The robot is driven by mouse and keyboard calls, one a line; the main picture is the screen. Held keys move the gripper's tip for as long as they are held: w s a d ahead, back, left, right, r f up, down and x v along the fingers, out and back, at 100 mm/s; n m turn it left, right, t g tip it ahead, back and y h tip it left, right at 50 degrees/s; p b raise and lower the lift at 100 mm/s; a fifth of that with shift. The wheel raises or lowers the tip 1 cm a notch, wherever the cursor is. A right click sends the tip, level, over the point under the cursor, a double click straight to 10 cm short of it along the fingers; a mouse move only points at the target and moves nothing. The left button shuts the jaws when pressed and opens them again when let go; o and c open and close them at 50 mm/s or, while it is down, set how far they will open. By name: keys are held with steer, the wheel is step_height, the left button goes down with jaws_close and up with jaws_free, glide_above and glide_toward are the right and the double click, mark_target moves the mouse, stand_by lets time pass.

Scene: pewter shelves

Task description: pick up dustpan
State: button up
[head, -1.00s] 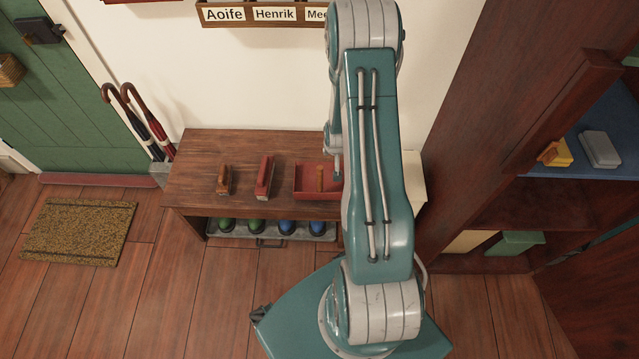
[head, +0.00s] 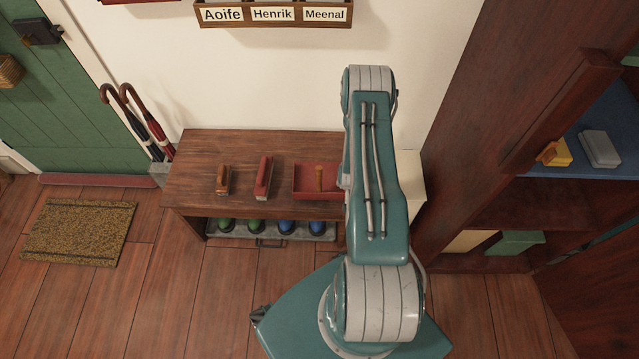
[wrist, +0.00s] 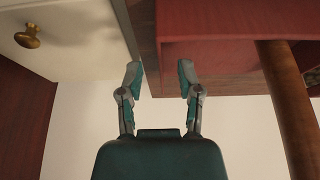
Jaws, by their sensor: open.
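The dustpan is a red tray (head: 305,183) with an upright wooden handle (head: 319,178). It stands on the right part of the dark wooden bench (head: 205,155), its right end hidden behind my arm. In the wrist view the dustpan's red side (wrist: 215,25) fills the upper right, and its handle (wrist: 285,110) slants down at the right. My gripper (wrist: 161,78) is open and empty. Its right finger overlaps the dustpan's near edge in the picture; I cannot tell if they touch. In the head view my arm hides the gripper.
A tall dark shelf (head: 480,120) stands at the right.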

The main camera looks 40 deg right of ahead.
steer(key=shift+x, duration=2.25)
jaws_close()
steer(key=shift+r, duration=0.1)
steer(key=shift+r, duration=0.5)
step_height(320, 180, up, 3)
steer(key=shift+s+d+f, duration=0.15)
steer(key=shift+f, duration=0.05)
steer(key=s+d+r, duration=0.4)
steer(key=s+r, duration=0.5)
steer(key=s, duration=0.4)
steer(key=shift+d, duration=0.2)
